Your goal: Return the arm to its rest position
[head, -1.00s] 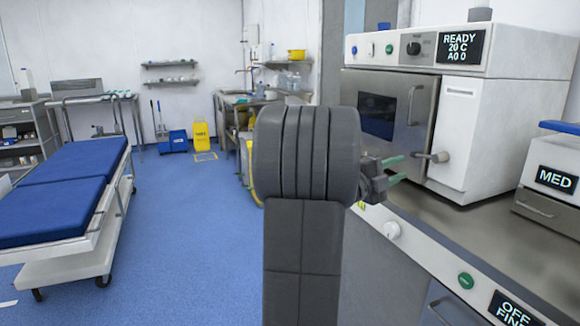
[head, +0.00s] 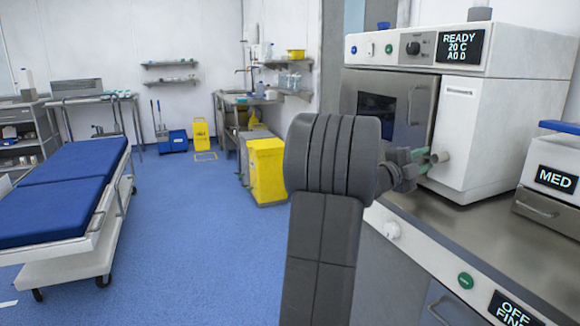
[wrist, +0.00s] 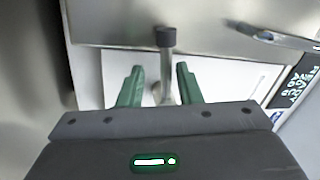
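My arm stands upright in the middle of the head view, with its end turned right toward the white steriliser. My gripper (head: 428,160) has green fingers and is at the lever (head: 440,157) on the steriliser's front, beside its door. In the wrist view the fingers (wrist: 160,88) are spread apart. Nothing is gripped. My arm's rest position is not marked in any view.
The steriliser (head: 480,130) stands on a steel counter (head: 447,220) with a MED box (head: 553,180) to its right. A yellow bin (head: 267,172) stands behind my arm. A blue trolley bed (head: 65,185) is at left. Blue floor between is clear.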

